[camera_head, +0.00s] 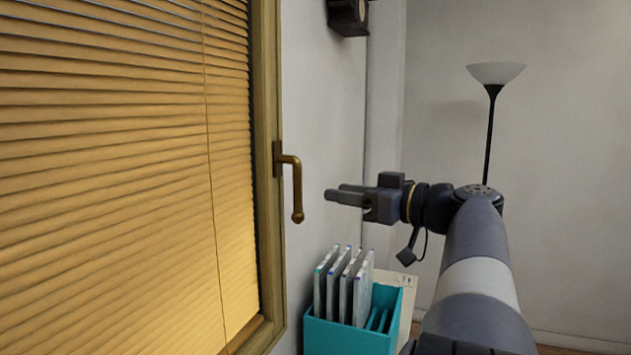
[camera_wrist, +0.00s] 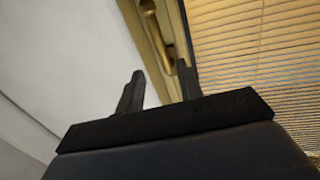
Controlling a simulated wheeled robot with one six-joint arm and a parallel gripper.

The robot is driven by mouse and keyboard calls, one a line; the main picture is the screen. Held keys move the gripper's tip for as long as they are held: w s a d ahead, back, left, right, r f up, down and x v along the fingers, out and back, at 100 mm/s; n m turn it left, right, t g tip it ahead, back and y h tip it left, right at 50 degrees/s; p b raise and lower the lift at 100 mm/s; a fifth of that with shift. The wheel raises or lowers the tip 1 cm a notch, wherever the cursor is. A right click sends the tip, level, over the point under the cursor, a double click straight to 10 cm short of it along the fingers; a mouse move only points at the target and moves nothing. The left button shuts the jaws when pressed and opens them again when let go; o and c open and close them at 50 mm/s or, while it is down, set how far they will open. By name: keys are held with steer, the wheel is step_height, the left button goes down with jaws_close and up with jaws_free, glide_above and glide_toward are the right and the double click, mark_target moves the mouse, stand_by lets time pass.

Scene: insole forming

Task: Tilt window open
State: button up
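The window (camera_head: 270,120) fills the left of the head view, with a wooden frame and closed tan blinds (camera_head: 120,170) in front of the glass. Its brass handle (camera_head: 297,190) is on the right side of the frame and points down. My gripper (camera_head: 332,193) is to the right of the handle, apart from it, with its fingers pointing left toward it. In the wrist view the two dark fingers (camera_wrist: 160,85) stand apart with nothing between them. The handle (camera_wrist: 152,25) shows beyond the fingertips there, beside the frame and blinds.
A teal rack (camera_head: 350,335) with several upright panels (camera_head: 345,285) stands below my gripper on a light surface (camera_head: 408,300). A dark box (camera_head: 348,15) hangs on the wall above. A floor lamp (camera_head: 492,110) stands at the back right.

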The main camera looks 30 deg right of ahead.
mark_target(301, 184)
steer(key=p+x, duration=0.1)
steer(key=x, duration=0.2)
steer(key=p+x, duration=0.1)
steer(key=x, duration=0.3)
steer(key=p+x, duration=0.1)
steer(key=x, duration=0.2)
steer(key=shift+w+a+r+p, duration=0.2)
steer(key=shift+a+r+p, duration=0.05)
steer(key=shift+a+p, duration=0.05)
jaws_close()
